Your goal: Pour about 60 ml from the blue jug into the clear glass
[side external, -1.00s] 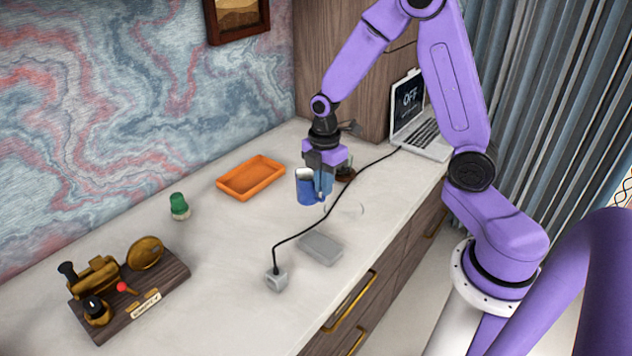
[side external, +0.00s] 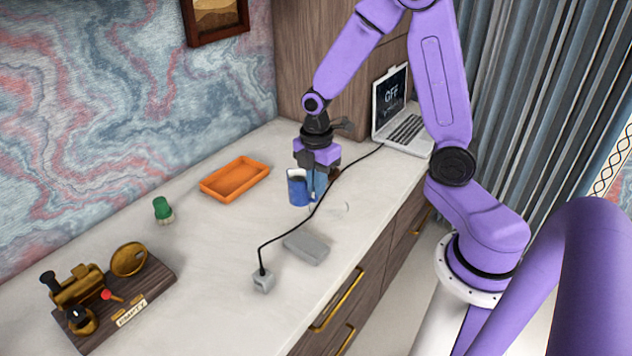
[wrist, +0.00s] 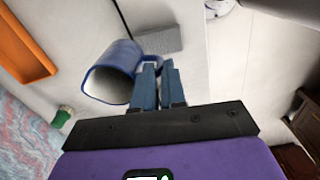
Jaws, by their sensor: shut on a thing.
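The blue jug (side external: 298,190) is in my gripper (side external: 319,186) above the right part of the desk, looking close to upright. In the wrist view the jug (wrist: 112,72) is left of the closed fingertips (wrist: 158,68), and its pale inside shows through the open mouth. A faint curved outline (side external: 345,208) right of the jug in the side view may be the clear glass. Its body and contents cannot be made out. No stream of liquid shows.
An orange tray (side external: 234,180) lies left of the jug. A grey block (side external: 306,248) lies in front, beside a black cable (side external: 298,222) ending in a pale block (side external: 263,280). A laptop (side external: 402,115) stands behind. A green-topped item (side external: 163,210) and a wood-based brass device (side external: 115,295) are left.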

